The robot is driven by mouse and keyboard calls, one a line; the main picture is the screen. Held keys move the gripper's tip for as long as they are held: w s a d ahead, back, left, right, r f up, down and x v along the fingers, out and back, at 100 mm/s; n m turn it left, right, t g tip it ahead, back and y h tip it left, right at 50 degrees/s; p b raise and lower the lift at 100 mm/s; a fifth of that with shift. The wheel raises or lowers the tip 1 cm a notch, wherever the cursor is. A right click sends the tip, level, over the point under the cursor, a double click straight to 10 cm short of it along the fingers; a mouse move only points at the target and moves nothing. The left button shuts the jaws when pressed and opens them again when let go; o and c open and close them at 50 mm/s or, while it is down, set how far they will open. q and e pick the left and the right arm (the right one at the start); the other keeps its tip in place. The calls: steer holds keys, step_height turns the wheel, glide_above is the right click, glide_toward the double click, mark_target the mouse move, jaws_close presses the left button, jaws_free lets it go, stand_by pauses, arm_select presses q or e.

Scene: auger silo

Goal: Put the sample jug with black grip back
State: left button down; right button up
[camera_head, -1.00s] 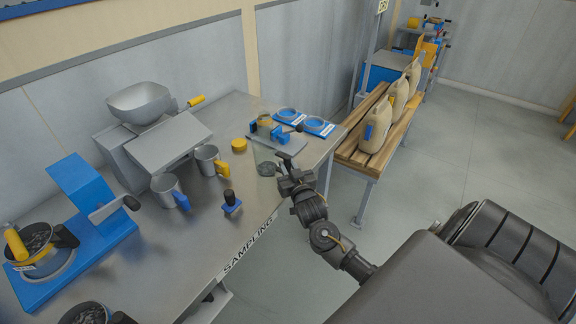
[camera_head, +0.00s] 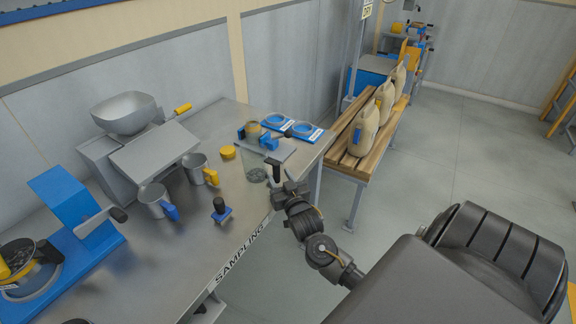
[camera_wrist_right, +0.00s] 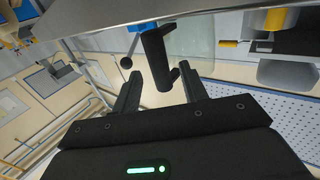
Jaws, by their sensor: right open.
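The sample jug with black grip is a clear jug (camera_head: 256,160) with dark contents at its bottom. It stands upright on the steel table near the right edge. Its black grip (camera_head: 275,168) faces my right gripper (camera_head: 281,187). In the right wrist view the black grip (camera_wrist_right: 155,58) shows in front of the open fingers (camera_wrist_right: 160,88), roughly between them, with the clear wall (camera_wrist_right: 192,42) behind. My right gripper is open, empty and close to the grip; I cannot tell whether a finger touches it. My left gripper is not in view.
A wooden bench (camera_head: 372,166) with canisters is at right.

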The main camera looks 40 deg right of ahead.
steer(key=b+v, duration=0.1)
steer(key=v, duration=0.8)
steer(key=shift+s+a, duration=0.1)
steer(key=shift+s, duration=0.05)
